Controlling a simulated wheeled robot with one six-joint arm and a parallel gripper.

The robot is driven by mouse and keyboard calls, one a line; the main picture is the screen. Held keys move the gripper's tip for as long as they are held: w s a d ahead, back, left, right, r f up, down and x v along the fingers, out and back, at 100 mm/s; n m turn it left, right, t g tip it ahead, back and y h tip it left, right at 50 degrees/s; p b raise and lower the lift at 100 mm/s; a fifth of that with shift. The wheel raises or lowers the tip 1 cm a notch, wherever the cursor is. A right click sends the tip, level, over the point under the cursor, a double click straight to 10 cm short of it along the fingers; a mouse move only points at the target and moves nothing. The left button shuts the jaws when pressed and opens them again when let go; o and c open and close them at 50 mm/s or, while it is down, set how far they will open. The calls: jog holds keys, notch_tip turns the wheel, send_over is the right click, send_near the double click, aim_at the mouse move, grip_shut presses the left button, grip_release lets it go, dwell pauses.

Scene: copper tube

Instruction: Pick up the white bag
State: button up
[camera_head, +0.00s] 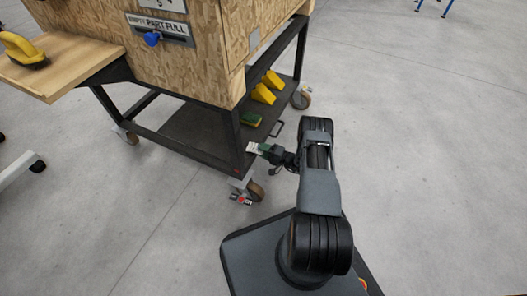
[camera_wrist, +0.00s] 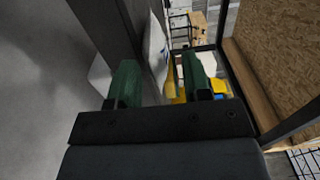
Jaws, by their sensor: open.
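A white shape with a small dark-blue mark, probably the white bag (camera_wrist: 155,45), shows in the wrist view beyond and between my fingers, against a dark frame bar. Its full outline is hidden. In the head view a small pale patch (camera_head: 253,148) shows at the tip of my gripper, by the cart's lower corner; I cannot tell whether it is the bag. My gripper (camera_head: 266,152) reaches left to the cart's lower shelf edge. In the wrist view my gripper (camera_wrist: 160,82) has its two green fingers apart, with nothing clearly held between them.
A dark-framed cart (camera_head: 210,128) on casters carries a chipboard box (camera_head: 195,55). Yellow wedges (camera_head: 267,90) and a green-yellow sponge-like item (camera_head: 251,119) lie on its lower shelf. A caster (camera_head: 250,190) stands just below my gripper. The floor at right is clear.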

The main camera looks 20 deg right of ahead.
jog(key=c, duration=0.8)
jog(key=shift+o, duration=0.2)
notch_tip(320, 180, up, 2)
jog(key=shift+r+p, duration=0.25)
jog(key=shift+p, duration=0.65)
jog(key=s+d+r+p, duration=0.3)
jog(key=s+d+r, duration=0.2)
jog(key=s+d, duration=0.4)
jog(key=shift+s+d+p, duration=0.25)
jog(key=shift+s+p, duration=0.15)
jog(key=shift+s, duration=0.3)
